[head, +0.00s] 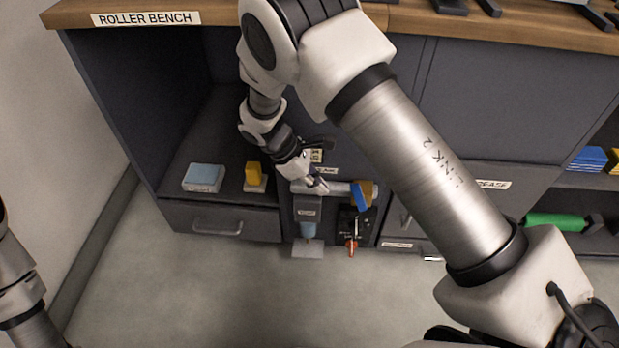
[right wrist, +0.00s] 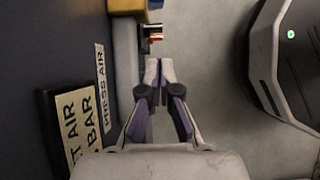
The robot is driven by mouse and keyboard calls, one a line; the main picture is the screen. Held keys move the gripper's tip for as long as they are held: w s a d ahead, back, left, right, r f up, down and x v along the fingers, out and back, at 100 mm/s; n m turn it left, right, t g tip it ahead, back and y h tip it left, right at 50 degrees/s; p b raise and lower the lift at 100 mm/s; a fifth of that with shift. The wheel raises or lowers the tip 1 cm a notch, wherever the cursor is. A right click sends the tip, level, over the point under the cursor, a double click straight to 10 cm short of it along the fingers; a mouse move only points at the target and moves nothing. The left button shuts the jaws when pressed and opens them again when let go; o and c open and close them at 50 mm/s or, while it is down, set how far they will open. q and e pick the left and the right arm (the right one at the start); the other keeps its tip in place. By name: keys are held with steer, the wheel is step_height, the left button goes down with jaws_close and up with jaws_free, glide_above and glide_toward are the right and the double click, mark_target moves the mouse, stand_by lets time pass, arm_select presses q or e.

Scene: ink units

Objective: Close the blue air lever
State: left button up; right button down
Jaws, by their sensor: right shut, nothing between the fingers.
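The blue air lever (head: 361,196) sits at the right end of a light grey pipe (head: 337,188), on a brass-coloured valve body (head: 371,188). In the head view it lies crosswise to the pipe. My right gripper (head: 321,187) is just left of the lever, in front of the pipe, apart from the lever. In the right wrist view the right gripper (right wrist: 159,72) is shut and empty, with its fingertips beside the pipe (right wrist: 126,75). The lever shows there only as a blue sliver (right wrist: 155,4) at the top edge. My left gripper is out of view.
A small red-tipped part (head: 351,247) hangs below the lever. A regulator-like unit (head: 308,211) hangs under the pipe. A pale blue block (head: 204,177) and a yellow block (head: 254,175) are to the left. A PRESS AIR label (right wrist: 102,86) is beside the pipe.

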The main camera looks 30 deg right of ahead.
mark_target(351, 186)
steer(key=d, duration=0.1)
steer(key=s+d+f+b, duration=0.1)
steer(key=s+d+b, duration=0.1)
steer(key=d, duration=0.1)
steer(key=shift+s+f, duration=0.15)
steer(key=shift+s, duration=0.1)
steer(key=shift+s+d, duration=0.15)
steer(key=shift+d, duration=0.05)
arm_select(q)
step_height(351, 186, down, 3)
arm_select(e)
steer(key=shift+r, duration=0.2)
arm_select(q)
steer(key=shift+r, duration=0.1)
arm_select(e)
steer(key=s+d+r+y+p, duration=0.1)
steer(key=p, duration=0.4)
steer(key=shift+d+r+t, duration=0.3)
steer(key=shift+t, duration=0.1)
steer(key=shift+f, duration=0.15)
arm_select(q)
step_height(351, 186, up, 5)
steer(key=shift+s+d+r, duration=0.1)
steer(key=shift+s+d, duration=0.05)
